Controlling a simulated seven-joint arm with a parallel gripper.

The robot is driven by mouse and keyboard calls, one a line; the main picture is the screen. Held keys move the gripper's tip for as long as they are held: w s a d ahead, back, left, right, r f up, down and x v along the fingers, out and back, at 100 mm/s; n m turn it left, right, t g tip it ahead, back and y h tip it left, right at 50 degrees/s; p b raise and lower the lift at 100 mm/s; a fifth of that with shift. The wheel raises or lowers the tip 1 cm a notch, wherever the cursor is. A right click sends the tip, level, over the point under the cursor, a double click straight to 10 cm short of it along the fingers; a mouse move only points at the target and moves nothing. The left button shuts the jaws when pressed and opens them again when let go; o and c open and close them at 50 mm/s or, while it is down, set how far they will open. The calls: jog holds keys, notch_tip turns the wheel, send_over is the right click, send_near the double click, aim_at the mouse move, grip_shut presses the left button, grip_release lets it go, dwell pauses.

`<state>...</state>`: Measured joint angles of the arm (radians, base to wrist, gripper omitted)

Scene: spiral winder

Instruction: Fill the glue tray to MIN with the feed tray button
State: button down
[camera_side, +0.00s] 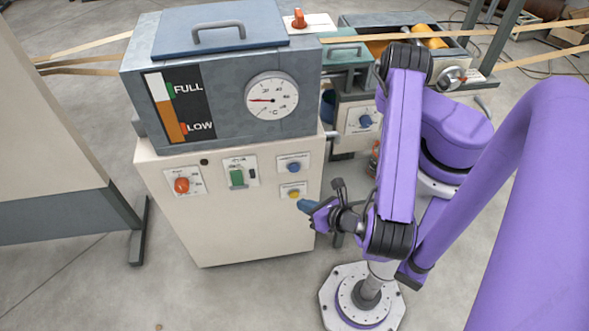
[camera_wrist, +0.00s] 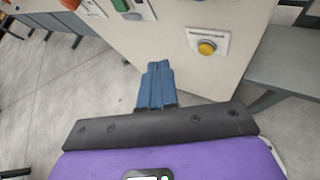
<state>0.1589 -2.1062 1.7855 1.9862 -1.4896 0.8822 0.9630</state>
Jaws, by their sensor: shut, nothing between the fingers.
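The cream cabinet (camera_side: 230,235) carries a yellow button (camera_side: 293,194) on a small labelled plate, with a blue button (camera_side: 293,167) on a plate above it. The label text is too small to read. The yellow button also shows in the wrist view (camera_wrist: 206,48). My gripper (camera_side: 305,205) is shut and empty, its blue fingers just in front of the cabinet, close to the yellow button and slightly below it. In the wrist view the fingertips (camera_wrist: 158,66) lie left of and below the button. A tray with an orange roller (camera_side: 430,38) stands at the back; its liquid level is unclear.
A grey tank (camera_side: 225,100) with a FULL/LOW gauge (camera_side: 180,105) and dial (camera_side: 271,99) sits on the cabinet. A green switch (camera_side: 237,178) and red knob (camera_side: 182,185) are left of the buttons. Bare floor lies in front.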

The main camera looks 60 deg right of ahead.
aim_at(294, 168)
jog(key=w+d, duration=0.6)
jog(key=shift+d, duration=0.15)
dwell(0.4)
jog(key=shift+w, duration=0.15)
dwell(1.9)
jog(key=shift+w+d, duration=0.25)
jog(key=shift+d, duration=0.05)
jog(key=shift+w+d, duration=0.3)
dwell(2.6)
dwell(1.0)
jog(key=shift+s+a, duration=0.6)
